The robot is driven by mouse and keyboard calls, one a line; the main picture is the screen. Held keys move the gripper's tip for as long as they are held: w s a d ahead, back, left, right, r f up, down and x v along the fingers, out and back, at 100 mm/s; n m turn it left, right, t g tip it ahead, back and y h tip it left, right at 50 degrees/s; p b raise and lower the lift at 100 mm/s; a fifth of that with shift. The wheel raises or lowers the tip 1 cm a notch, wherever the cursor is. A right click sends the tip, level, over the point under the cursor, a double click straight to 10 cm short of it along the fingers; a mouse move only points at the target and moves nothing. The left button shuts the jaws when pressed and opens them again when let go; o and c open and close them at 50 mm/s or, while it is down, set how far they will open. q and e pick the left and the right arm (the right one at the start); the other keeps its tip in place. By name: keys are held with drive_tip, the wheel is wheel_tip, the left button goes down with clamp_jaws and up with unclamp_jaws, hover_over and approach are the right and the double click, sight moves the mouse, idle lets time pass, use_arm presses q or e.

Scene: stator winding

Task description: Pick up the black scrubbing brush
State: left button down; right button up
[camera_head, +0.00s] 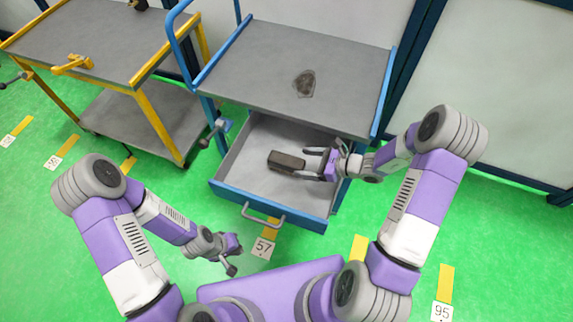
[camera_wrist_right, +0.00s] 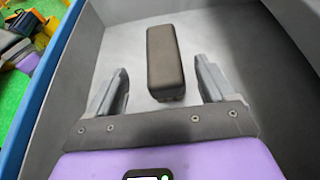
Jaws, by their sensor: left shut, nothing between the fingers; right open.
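The black scrubbing brush (camera_head: 286,161) is a dark, brownish block lying in the open drawer (camera_head: 238,178) of the blue cart. In the right wrist view the brush (camera_wrist_right: 164,62) lies lengthwise ahead, with its near end between the two fingertips. My right gripper (camera_head: 310,161) is inside the drawer, open, with a finger on either side of the brush's near end; it also shows in the right wrist view (camera_wrist_right: 163,80). Clear gaps show between the brush and both fingers. My left gripper (camera_head: 233,263) is shut and empty, low over the green floor, left of the drawer front.
The blue cart's grey top (camera_head: 335,70) overhangs the back of the drawer and bears a dark, flat patch or piece (camera_head: 304,83). The drawer walls surround my right gripper. A yellow cart (camera_head: 100,45) stands at the left. The green floor between is mostly free.

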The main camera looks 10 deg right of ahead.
sight(292, 161)
drive_tip(key=b+x, duration=0.1)
drive_tip(key=x, duration=0.3)
drive_tip(key=shift+w+f, duration=0.2)
drive_tip(key=shift+f, duration=0.1)
drive_tip(key=shift+w+a+f, duration=0.1)
drive_tip(key=shift+w+a, duration=0.15)
drive_tip(key=shift+a, duration=0.15)
drive_tip(key=c, duration=1.1)
